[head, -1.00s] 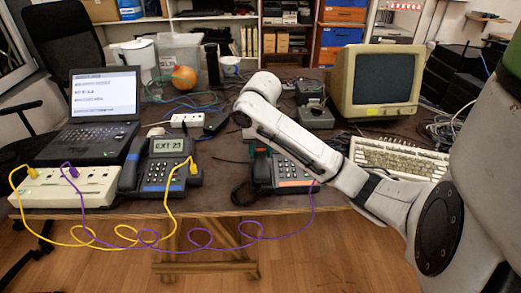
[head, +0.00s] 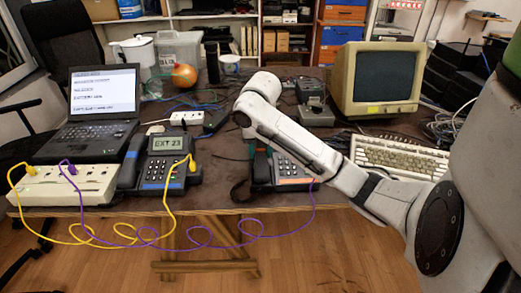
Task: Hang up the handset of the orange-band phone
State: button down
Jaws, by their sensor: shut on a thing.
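The orange-band phone (head: 290,171) sits on the dark table near its front edge, right of centre. My own arm crosses in front of it and covers much of its upper and right side. A dark, partly teal piece (head: 262,165) shows at the phone's left side; I cannot tell whether it is the handset seated in its cradle. A black loop, perhaps the cord (head: 238,190), lies left of it.
A blue-band phone (head: 163,168) reading EXT 23 stands left, beside a white socket box (head: 65,188) with yellow and purple cables hanging over the front edge. A laptop (head: 100,105), a beige monitor (head: 378,80) and a keyboard (head: 398,157) flank the space. Bare table lies between the phones.

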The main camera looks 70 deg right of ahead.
jog(key=shift+f, duration=0.3)
jog(key=c, duration=0.6)
grip_release()
jog(key=shift+o, duration=0.2)
jog(key=w+p+v, duration=0.1)
jog(key=p+v, duration=0.3)
jog(key=v, duration=0.6)
jog(key=shift+s+r, duration=0.4)
jog(key=shift+s, duration=0.05)
